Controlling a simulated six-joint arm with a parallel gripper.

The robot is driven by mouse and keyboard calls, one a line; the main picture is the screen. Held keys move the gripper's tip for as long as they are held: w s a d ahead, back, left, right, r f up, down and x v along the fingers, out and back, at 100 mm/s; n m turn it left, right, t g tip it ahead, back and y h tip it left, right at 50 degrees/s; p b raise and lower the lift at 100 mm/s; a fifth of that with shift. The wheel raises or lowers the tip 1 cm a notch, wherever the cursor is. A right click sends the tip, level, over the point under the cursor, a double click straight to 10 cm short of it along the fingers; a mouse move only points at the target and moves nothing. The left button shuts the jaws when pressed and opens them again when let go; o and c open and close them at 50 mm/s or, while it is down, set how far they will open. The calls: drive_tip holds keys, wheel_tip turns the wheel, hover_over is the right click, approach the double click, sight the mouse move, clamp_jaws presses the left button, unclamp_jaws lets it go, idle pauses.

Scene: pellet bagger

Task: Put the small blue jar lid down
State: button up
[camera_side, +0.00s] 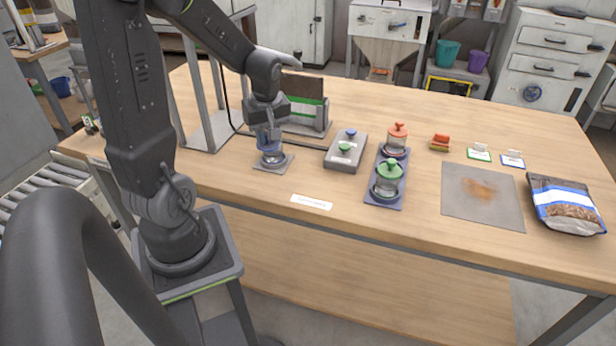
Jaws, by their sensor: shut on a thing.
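My gripper (268,138) points down at the left of the wooden table and is shut on the small blue jar lid, of which only a bluish part shows between the fingers. Directly below is a small clear jar (272,158) on a square grey pad (285,166). I cannot tell whether the lid touches the jar. To the right, a grey block (336,161) carries a blue knobbed piece (350,133) and a green one (345,147). A blue-grey tray (384,201) holds a jar with an orange lid (397,131) and a jar with a green lid (389,169).
A machine with a green stripe (307,100) stands close behind my gripper, with a metal frame at its left. A white label (312,202) lies in front. Further right are a stained grey mat (482,205) and a pellet bag (568,208).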

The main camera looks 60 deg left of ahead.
hover_over(308, 184)
drive_tip(key=f, duration=0.6)
drive_tip(key=shift+d, duration=0.25)
drive_tip(key=shift+f, duration=2.05)
drive_tip(key=o, duration=0.9)
drive_tip(key=shift+f, duration=0.1)
